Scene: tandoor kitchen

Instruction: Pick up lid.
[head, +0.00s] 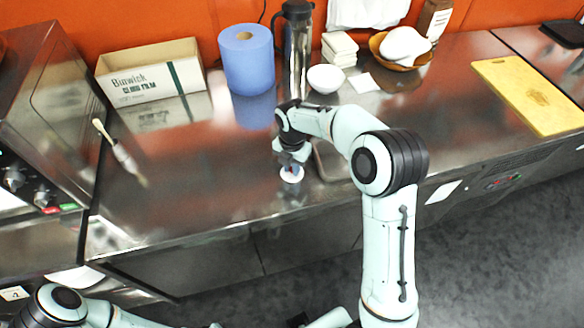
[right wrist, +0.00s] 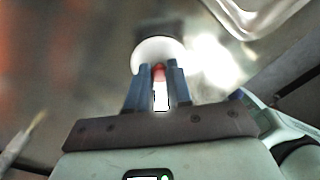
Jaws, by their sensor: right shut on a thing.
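The lid (head: 291,175) is a small white disc near the front edge of the steel counter in the head view. In the right wrist view the white lid (right wrist: 158,54) shows just beyond the fingertips, with a small red part between them. My right gripper (head: 290,165) points down at the lid, and its blue fingers (right wrist: 157,80) are shut on the red part. I cannot tell whether the lid touches the counter. My left arm shows at the lower left of the head view, but its gripper is not in view.
A metal tray (right wrist: 250,32) lies close beside the right gripper. A blue paper roll (head: 248,62), a cardboard box (head: 150,72), a dark-topped steel flask (head: 297,45) and a white bowl (head: 325,79) stand behind. A brush (head: 120,153) lies left. The counter's left middle is clear.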

